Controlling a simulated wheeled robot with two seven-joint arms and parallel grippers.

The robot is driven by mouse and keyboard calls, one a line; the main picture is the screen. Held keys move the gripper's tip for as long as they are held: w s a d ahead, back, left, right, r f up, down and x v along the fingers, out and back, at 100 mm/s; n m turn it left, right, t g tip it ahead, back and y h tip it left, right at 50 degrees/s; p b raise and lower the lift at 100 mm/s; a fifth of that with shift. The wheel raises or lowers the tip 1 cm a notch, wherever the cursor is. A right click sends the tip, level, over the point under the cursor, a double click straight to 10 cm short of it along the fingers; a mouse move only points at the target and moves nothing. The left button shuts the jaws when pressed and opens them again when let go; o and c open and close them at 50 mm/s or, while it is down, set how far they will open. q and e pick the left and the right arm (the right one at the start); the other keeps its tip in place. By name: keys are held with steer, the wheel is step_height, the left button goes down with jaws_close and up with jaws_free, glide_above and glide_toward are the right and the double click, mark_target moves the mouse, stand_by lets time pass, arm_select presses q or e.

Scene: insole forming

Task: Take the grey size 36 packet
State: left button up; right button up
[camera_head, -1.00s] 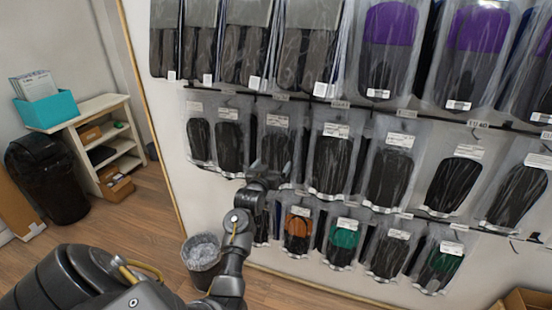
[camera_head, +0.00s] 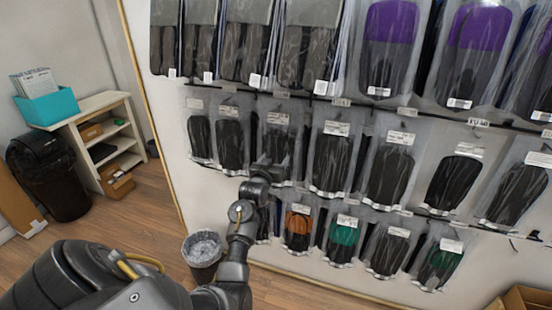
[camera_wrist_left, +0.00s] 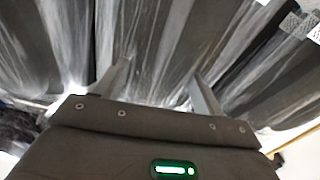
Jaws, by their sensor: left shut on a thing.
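A dark grey packet (camera_head: 278,138) in clear film with a white label hangs in the middle row of the wall display, third from the left. My left gripper (camera_head: 268,166) is at its lower part and is shut on it. In the left wrist view, the gripper's two fingers (camera_wrist_left: 160,78) stand apart with grey film-wrapped material (camera_wrist_left: 155,50) between and behind them. The size print on the labels is too small to read, so I cannot confirm size 36. My right gripper is not in view.
Similar packets hang close on both sides, including a dark one (camera_head: 230,142) to the left and another (camera_head: 331,160) to the right. Packets with orange (camera_head: 298,226) and green (camera_head: 343,238) parts hang below. A lined bin (camera_head: 203,250) stands on the floor below.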

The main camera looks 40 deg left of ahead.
arm_select(q)
steer(key=shift+r, duration=0.15)
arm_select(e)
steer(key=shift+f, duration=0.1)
arm_select(q)
steer(key=shift+s+r, duration=0.1)
steer(key=shift+r, duration=0.55)
steer(key=b+v, duration=0.2)
steer(key=v, duration=1.6)
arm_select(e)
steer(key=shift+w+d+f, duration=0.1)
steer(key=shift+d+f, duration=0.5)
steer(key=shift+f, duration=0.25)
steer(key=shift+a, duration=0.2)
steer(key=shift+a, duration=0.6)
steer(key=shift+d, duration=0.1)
